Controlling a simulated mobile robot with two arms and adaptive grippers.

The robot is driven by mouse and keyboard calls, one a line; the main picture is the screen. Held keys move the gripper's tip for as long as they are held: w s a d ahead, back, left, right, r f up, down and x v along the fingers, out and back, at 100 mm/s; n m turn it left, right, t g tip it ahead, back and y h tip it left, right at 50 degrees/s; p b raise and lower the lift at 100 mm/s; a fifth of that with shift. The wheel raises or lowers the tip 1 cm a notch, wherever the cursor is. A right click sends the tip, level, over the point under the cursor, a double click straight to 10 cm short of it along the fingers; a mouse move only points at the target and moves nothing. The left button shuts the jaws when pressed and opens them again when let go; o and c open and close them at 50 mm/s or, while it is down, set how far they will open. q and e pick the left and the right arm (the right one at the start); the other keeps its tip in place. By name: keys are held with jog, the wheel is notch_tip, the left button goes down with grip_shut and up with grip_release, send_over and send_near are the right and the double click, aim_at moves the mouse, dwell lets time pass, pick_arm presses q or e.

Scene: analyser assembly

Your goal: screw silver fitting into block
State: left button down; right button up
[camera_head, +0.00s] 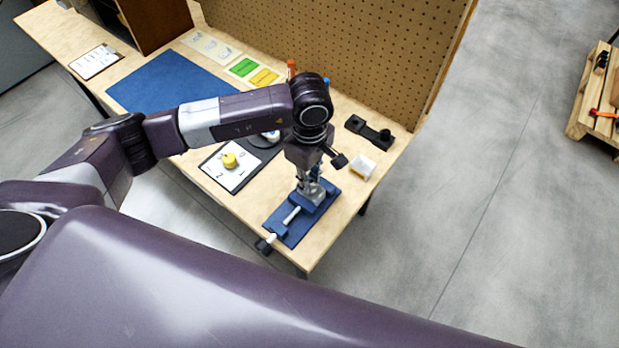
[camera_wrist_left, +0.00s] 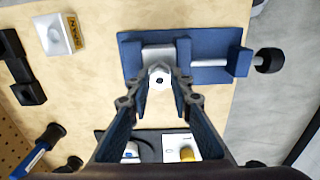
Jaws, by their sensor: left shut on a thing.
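My left gripper (camera_head: 306,180) points down over the blue vise (camera_head: 292,238) at the front right of the table. In the left wrist view, its two fingers (camera_wrist_left: 160,84) close on the silver fitting (camera_wrist_left: 159,77), a small bright hex part with a dark centre hole. The grey metal block (camera_wrist_left: 157,54) sits in the vise (camera_wrist_left: 212,74), and the fitting lies over its near edge in this view. The contact between fitting and block is hidden, so I cannot tell how deep the fitting sits. My right gripper is not in view.
A white card with a yellow knob (camera_head: 229,161) and a blue mat (camera_head: 172,82) lie to the left. A pegboard (camera_head: 355,50) closes off the back. The vise handle (camera_head: 265,244) sticks out over the table's front edge.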

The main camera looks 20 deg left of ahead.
pick_arm(q)
jog(key=shift+f, duration=0.1)
dwell(0.3)
jog(key=shift+f+b, duration=0.1)
jog(key=shift+b, duration=0.3)
jog(key=shift+w+f+m+b, duration=0.15)
jog(key=shift+f+m+b, duration=0.05)
jog(key=shift+m+b, duration=0.95)
jog(key=shift+r+m+b, duration=0.1)
jog(key=shift+m+b, duration=0.45)
jog(key=shift+b, duration=0.1)
jog(key=shift+r+m, duration=0.15)
jog(key=shift+m, duration=0.15)
